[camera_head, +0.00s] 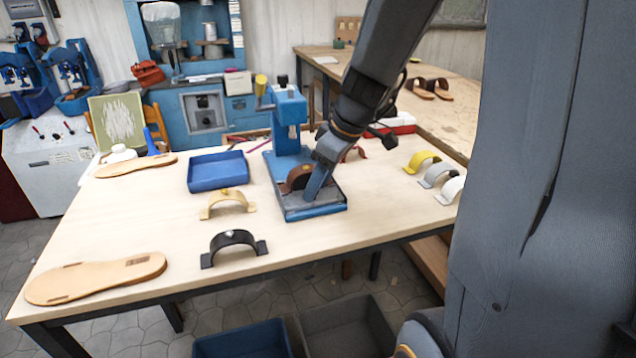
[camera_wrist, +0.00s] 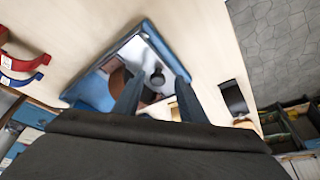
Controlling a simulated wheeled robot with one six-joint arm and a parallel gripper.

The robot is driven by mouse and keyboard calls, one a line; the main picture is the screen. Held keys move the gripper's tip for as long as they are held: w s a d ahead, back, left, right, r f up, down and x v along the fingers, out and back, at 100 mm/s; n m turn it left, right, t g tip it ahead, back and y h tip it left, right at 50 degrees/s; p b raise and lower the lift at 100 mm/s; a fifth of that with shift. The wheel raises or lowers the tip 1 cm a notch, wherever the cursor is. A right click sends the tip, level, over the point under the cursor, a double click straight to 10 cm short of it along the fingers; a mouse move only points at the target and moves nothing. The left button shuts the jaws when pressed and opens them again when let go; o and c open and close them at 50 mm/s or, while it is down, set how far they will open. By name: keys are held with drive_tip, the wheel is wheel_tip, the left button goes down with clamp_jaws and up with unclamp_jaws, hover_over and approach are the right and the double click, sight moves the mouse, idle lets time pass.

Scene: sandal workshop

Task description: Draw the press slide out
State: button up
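The blue press (camera_head: 288,110) stands on the wooden table, with its column upright and its blue base reaching toward the front. A grey slide plate (camera_head: 326,194) lies in the base; it also shows in the wrist view (camera_wrist: 140,52). A dark round knob (camera_wrist: 157,77) stands on the plate. A brown strap (camera_head: 297,178) arches over the plate, partly hidden by my gripper. My gripper (camera_head: 312,196) points down over the front of the base. In the wrist view its two fingers (camera_wrist: 157,84) are apart, with the knob showing between them. I cannot tell how far above the knob the fingertips are.
A blue tray (camera_head: 218,183) is left of the press. A tan strap (camera_head: 228,203) and a black strap (camera_head: 234,242) stand front left. Yellow, grey and white straps stand at right. Sandal soles (camera_head: 96,281) lie at left. Bins (camera_head: 243,341) sit on the floor below.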

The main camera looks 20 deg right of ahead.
drive_tip(key=shift+r, duration=0.1)
drive_tip(key=v, duration=0.7)
drive_tip(key=shift+r+b, duration=0.3)
drive_tip(key=shift+b, duration=0.15)
drive_tip(key=shift+s+d, duration=0.1)
drive_tip(key=shift+s, duration=0.05)
